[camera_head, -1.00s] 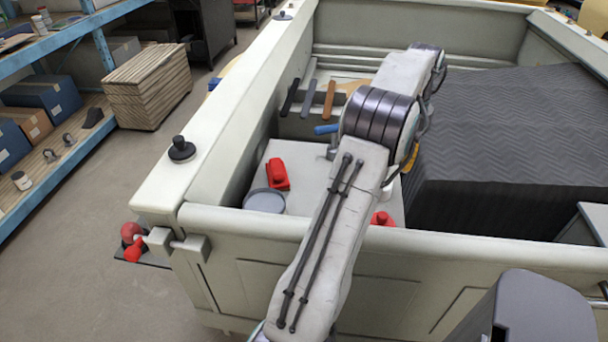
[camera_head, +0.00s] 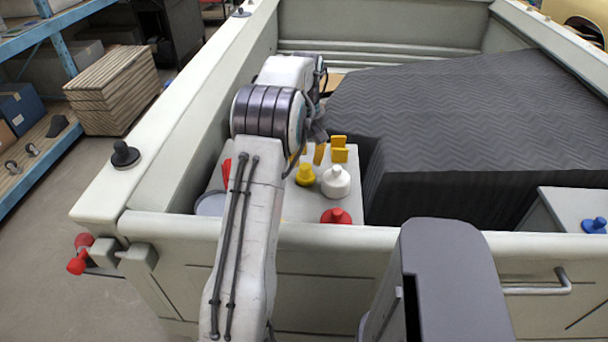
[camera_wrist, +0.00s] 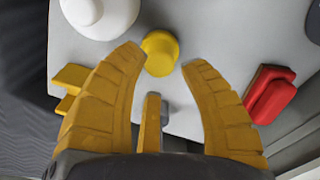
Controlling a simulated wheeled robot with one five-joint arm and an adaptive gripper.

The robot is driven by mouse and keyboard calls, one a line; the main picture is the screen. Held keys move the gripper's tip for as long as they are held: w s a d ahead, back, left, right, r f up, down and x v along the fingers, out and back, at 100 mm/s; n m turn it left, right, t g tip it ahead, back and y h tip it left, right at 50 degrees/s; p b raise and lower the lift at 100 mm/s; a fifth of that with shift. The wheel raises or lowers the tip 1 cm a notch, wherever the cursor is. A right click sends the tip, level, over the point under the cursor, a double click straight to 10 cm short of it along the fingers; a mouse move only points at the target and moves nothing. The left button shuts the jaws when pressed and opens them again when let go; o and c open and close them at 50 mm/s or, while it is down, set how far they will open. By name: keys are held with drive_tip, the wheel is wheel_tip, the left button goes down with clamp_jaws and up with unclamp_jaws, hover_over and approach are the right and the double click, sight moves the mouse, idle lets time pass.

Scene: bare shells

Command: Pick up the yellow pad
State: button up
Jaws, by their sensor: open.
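My gripper (camera_wrist: 165,57) is open and empty, its two curved yellow fingers pointing down over a light grey surface (camera_wrist: 215,40). A round yellow piece with a knob (camera_wrist: 160,50) lies just beyond and between the fingertips in the wrist view; in the head view it (camera_head: 305,176) stands beside a white knobbed piece (camera_head: 336,181). A yellow blocky piece (camera_wrist: 70,77) is partly hidden behind the left finger; it also shows in the head view (camera_head: 340,154). A narrow yellow and grey upright piece (camera_wrist: 151,122) shows between the fingers. I cannot tell which yellow piece is the pad.
A red piece (camera_wrist: 269,93) lies right of the fingers in the wrist view. A red knobbed piece (camera_head: 336,216) is near the front wall (camera_head: 330,237). A large dark ribbed block (camera_head: 470,130) fills the right of the enclosure. High walls surround the surface.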

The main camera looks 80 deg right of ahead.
sight(305, 166)
drive_tip(key=shift+d+f, duration=0.1)
drive_tip(key=shift+f, duration=1.95)
drive_tip(key=shift+c, duration=0.4)
drive_tip(key=c, duration=0.5)
drive_tip(key=shift+c, duration=0.6)
drive_tip(key=shift+r, duration=0.1)
wheel_tip(305, 166, up, 25)
drive_tip(key=p, duration=0.9)
drive_tip(key=shift+r, duration=0.2)
drive_tip(key=shift+r+p, duration=1.1)
drive_tip(key=shift+r, duration=0.1)
